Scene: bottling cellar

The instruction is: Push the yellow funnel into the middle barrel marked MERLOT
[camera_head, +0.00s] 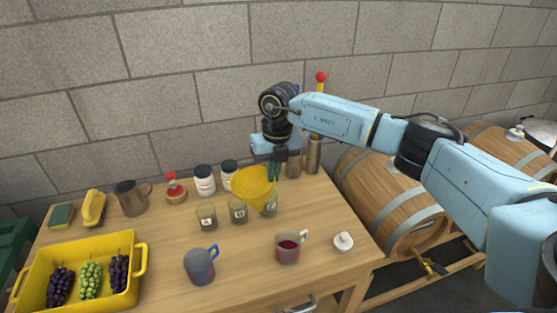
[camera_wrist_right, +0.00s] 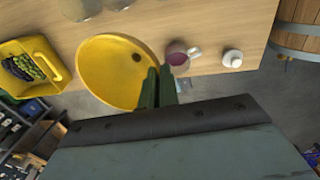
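The yellow funnel (camera_head: 252,187) is tilted above the wooden table, its wide mouth facing the head camera. My right gripper (camera_head: 278,170) is shut on the funnel's rim, at its right side. In the right wrist view the funnel (camera_wrist_right: 112,72) shows its bowl and dark hole, with the green fingers (camera_wrist_right: 158,82) at its rim. A wooden barrel (camera_head: 385,205) lies right of the table, and another barrel (camera_head: 500,157) lies farther right, partly behind my right arm. I can read no MERLOT marking. My left gripper is out of view.
Small jars (camera_head: 206,217) stand under and beside the funnel. A blue-handled mug (camera_head: 199,267), a cup of red liquid (camera_head: 287,249) and a white stopper (camera_head: 343,241) stand at the table's front. A yellow crate (camera_head: 131,257) holds grapes at left. A metal holder (camera_head: 314,157) stands behind.

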